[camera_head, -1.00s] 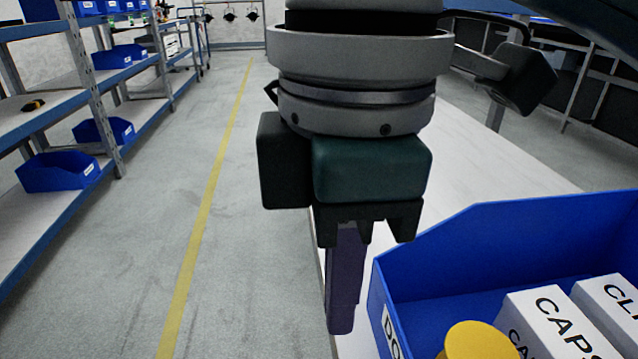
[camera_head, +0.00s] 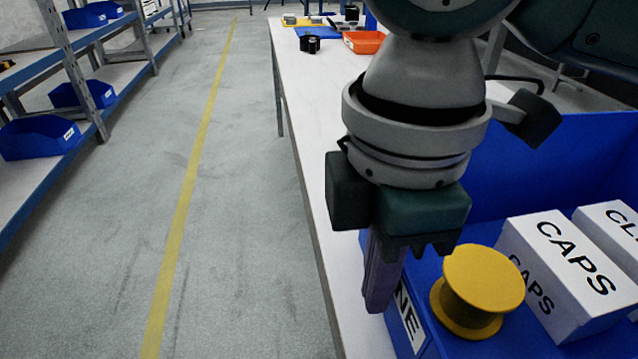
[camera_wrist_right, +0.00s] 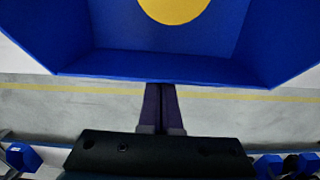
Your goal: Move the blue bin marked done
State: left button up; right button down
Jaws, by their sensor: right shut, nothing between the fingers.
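The blue bin (camera_head: 556,141) stands on the white table at the lower right of the head view. Its label is partly covered; the letters "NE" show. Inside it are a yellow spool (camera_head: 482,284) and white boxes, one marked CAPS (camera_head: 567,268). My right gripper (camera_head: 378,302) points down beside the bin's labelled wall, fingers together and empty. In the right wrist view the shut fingers (camera_wrist_right: 161,100) reach toward the bin wall (camera_wrist_right: 150,66); I cannot tell whether they touch it. My left gripper is not in view.
The white table (camera_head: 300,92) runs away from me, with an orange tray (camera_head: 364,42) and a black item (camera_head: 310,44) at its far end. A shelf with blue bins (camera_head: 40,138) stands left. The grey floor aisle with a yellow line (camera_head: 190,185) is clear.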

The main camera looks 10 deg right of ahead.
aim_at(554, 256)
dwell(0.3)
jog(key=shift+d+r+p, duration=0.15)
jog(key=shift+d+p, duration=0.1)
jog(key=shift+p, duration=0.05)
jog(key=d+p, duration=0.4)
jog(key=d, duration=0.1)
jog(key=d+p, duration=0.3)
jog(key=shift+d+r, duration=0.1)
jog(key=shift+r, duration=0.3)
jog(key=d+p, duration=0.1)
jog(key=d, duration=0.1)
jog(key=d+p, duration=0.1)
jog(key=d, duration=0.2)
jog(key=d+f, duration=0.1)
jog(key=d, duration=0.1)
jog(key=shift+d+p, duration=0.4)
jog(key=shift+d, duration=0.35)
